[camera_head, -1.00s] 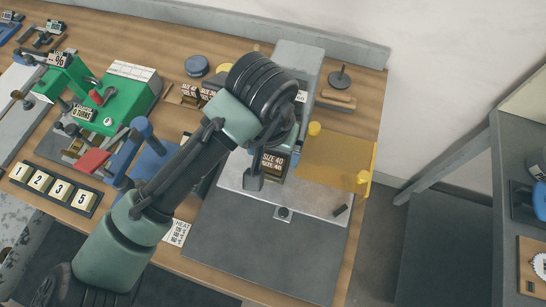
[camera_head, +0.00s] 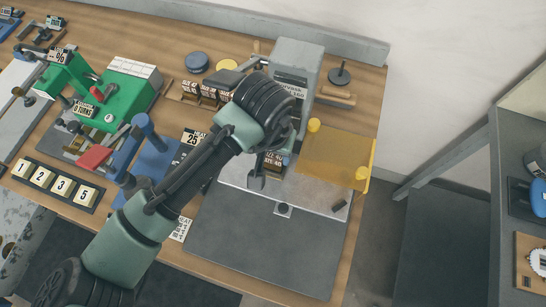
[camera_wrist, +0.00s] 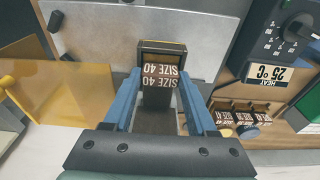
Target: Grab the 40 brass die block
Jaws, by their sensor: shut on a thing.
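The size 40 die block (camera_head: 275,160) is a dark block with a brass-brown face and "SIZE 40" lettering. It is at the pale metal plate (camera_head: 308,192) in front of the grey press (camera_head: 296,68). In the wrist view the block (camera_wrist: 160,62) sits between the two blue fingers of my gripper (camera_wrist: 160,84), which are shut on it. My gripper (camera_head: 266,170) also shows in the head view, partly hidden by my wrist. I cannot tell whether the block touches the plate.
A translucent yellow guard (camera_head: 338,155) stands close on the right. A row of other size blocks (camera_head: 207,93) is behind on the left. A heat control box (camera_wrist: 285,35) shows in the wrist view. The dark grey mat (camera_head: 265,245) in front is clear.

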